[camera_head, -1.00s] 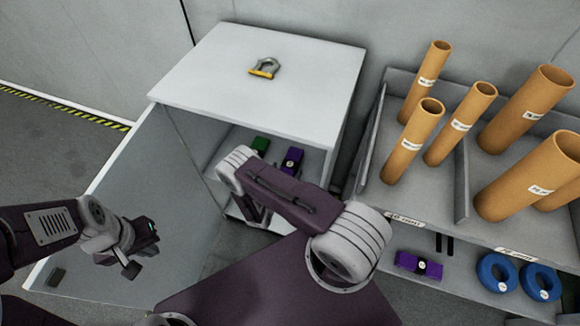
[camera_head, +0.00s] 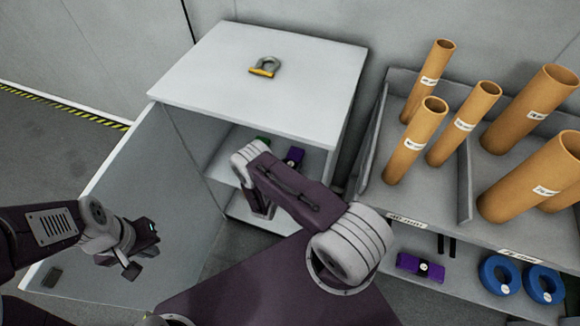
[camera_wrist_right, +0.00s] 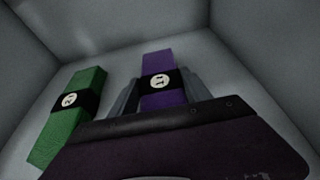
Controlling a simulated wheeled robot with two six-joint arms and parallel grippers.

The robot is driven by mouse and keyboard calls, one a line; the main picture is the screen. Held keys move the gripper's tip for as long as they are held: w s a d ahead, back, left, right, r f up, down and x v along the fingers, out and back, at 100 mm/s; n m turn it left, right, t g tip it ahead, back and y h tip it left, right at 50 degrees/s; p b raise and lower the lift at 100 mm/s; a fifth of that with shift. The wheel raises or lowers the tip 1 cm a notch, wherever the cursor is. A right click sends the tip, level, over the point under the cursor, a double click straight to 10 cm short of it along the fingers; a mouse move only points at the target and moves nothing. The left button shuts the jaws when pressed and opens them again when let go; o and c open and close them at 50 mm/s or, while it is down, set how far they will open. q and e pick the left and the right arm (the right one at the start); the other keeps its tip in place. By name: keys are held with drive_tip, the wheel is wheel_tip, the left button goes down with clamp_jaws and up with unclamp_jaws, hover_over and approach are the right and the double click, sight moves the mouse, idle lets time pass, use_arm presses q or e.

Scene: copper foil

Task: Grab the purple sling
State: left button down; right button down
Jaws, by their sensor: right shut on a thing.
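A purple sling (camera_head: 294,157) with a dark band and a round white label is inside the open white cabinet, partly hidden by my right arm in the head view. In the right wrist view, the purple sling (camera_wrist_right: 157,60) lies between the two grey fingers of my right gripper (camera_wrist_right: 160,92), which is shut on it. The gripper itself is hidden behind my arm in the head view. My left gripper (camera_head: 140,250) is empty, in front of the open cabinet door; its finger gap is unclear.
A green sling (camera_wrist_right: 70,115) lies left of the purple one. A shackle (camera_head: 265,67) sits on the cabinet top (camera_head: 220,70). The open door (camera_head: 150,190) stands to the left. A right-hand rack holds brown tubes (camera_head: 415,140), another purple sling (camera_head: 420,267) and blue rolls (camera_head: 500,275).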

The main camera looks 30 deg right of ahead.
sight(289, 159)
wheel_tip(289, 159, up, 6)
drive_tip(key=p, duration=0.5)
drive_tip(key=shift+s+f, duration=0.1)
drive_tip(key=shift+f, duration=0.15)
drive_tip(key=s+a+r+p, duration=0.3)
drive_tip(key=s+r+p, duration=0.2)
drive_tip(key=s+p, duration=0.3)
drive_tip(key=shift+s+r+p, duration=0.25)
drive_tip(key=shift+s+p, duration=0.1)
drive_tip(key=shift+s, duration=1.2)
